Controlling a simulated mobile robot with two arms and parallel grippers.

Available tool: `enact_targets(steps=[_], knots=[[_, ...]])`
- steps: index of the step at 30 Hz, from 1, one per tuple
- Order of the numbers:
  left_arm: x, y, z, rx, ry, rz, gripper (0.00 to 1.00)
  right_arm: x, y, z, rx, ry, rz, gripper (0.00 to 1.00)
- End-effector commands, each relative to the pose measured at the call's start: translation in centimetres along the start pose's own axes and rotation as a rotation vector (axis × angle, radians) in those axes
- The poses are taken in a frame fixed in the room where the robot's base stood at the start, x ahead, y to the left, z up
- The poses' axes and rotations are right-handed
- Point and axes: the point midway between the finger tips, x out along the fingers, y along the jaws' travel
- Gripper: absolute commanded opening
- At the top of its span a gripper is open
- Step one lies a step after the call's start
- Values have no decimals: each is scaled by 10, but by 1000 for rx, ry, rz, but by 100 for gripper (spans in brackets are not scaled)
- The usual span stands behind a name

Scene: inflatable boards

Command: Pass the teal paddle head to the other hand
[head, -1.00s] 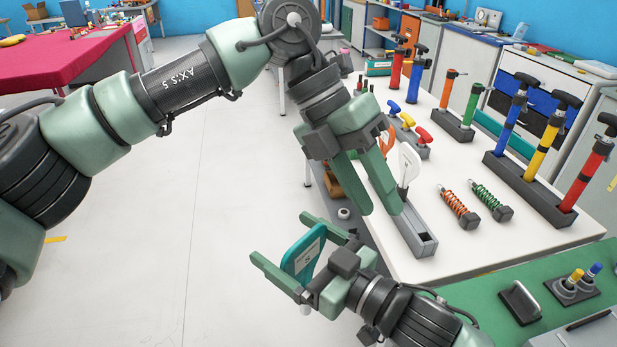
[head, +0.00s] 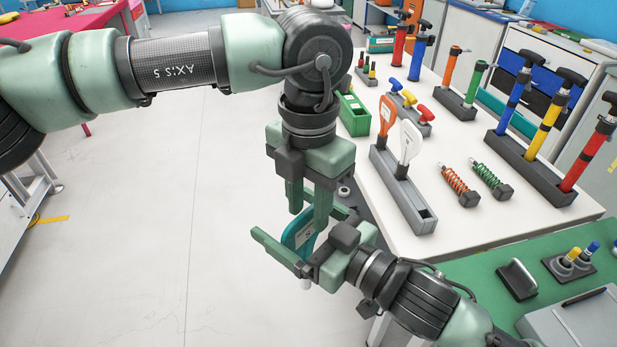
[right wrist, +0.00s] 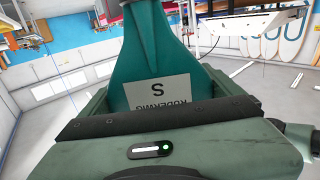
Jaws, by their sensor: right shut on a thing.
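The teal paddle head (head: 298,238) with a white label is held over the floor, left of the white table. My right gripper (head: 284,232) is shut on it. In the right wrist view the teal paddle head (right wrist: 156,55) fills the middle, its white label near the jaws. My left gripper (head: 308,207) points down right above the paddle head. Its two fingers are apart, with a gap between them, and they partly hide the paddle's upper part. I cannot tell whether they touch it.
A grey rack (head: 409,205) on the white table holds an orange paddle (head: 387,114) and a white paddle (head: 410,141), with a free stretch at its near end.

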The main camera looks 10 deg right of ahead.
Motion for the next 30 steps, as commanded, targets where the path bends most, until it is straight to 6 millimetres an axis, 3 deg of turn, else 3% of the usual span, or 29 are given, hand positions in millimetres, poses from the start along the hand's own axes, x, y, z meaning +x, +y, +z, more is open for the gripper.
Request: enact_targets(steps=[6,17,21,25,26,30], knots=[[22,0,0,0,0,-1,35,0,0,0,0,1,0,28],[26,0,0,0,-1,0,35,0,0,0,0,1,0,28],[26,0,0,0,-1,-1,0,0,0,0,0,1,0,28],[26,-1,0,2,-2,-2,0,0,0,0,0,1,0,28],[26,-1,0,3,-2,-3,0,0,0,0,0,1,0,99],[26,-1,0,2,-1,-2,0,0,0,0,0,1,0,100]])
